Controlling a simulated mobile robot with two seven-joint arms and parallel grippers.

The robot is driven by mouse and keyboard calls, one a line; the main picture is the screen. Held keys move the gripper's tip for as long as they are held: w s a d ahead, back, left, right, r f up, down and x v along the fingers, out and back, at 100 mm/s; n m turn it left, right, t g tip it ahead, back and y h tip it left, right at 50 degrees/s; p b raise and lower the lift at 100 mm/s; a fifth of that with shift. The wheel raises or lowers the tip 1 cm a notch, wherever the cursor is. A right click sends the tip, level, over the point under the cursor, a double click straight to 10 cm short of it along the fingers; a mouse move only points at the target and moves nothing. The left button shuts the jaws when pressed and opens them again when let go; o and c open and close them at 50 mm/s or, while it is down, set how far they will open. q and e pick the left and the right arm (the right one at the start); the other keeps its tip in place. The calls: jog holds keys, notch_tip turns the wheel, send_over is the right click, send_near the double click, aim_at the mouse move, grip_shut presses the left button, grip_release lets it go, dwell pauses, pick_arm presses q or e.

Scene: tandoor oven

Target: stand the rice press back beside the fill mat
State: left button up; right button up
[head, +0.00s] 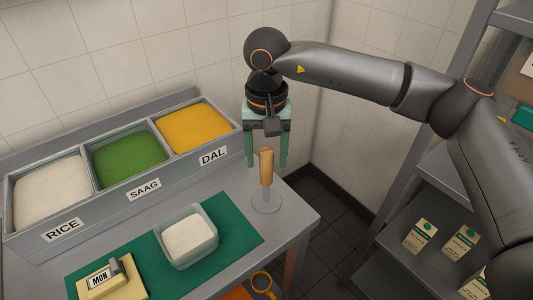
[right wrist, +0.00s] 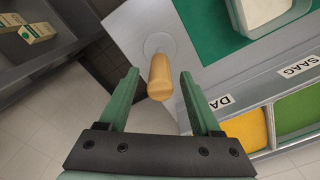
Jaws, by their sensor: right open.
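The rice press has a wooden handle (head: 266,167) and a round grey base (head: 266,203). It stands upright on the counter, just beyond the right edge of the green fill mat (head: 240,238). My right gripper (head: 266,163) is open, its green fingers pointing down around the top of the handle, with no clear contact. In the right wrist view the handle (right wrist: 160,78) shows between the open fingertips, with gaps on both sides. A container of rice (head: 188,235) sits on the mat. My left gripper is not in view.
Bins of rice (head: 50,190), saag (head: 128,160) and dal (head: 194,128) line the back of the counter. The counter's right edge (head: 305,228) is close to the press. Shelves with cartons (head: 420,235) stand at right.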

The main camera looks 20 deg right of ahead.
notch_tip(320, 180, up, 12)
jog(key=shift+r, duration=0.15)
dwell(0.4)
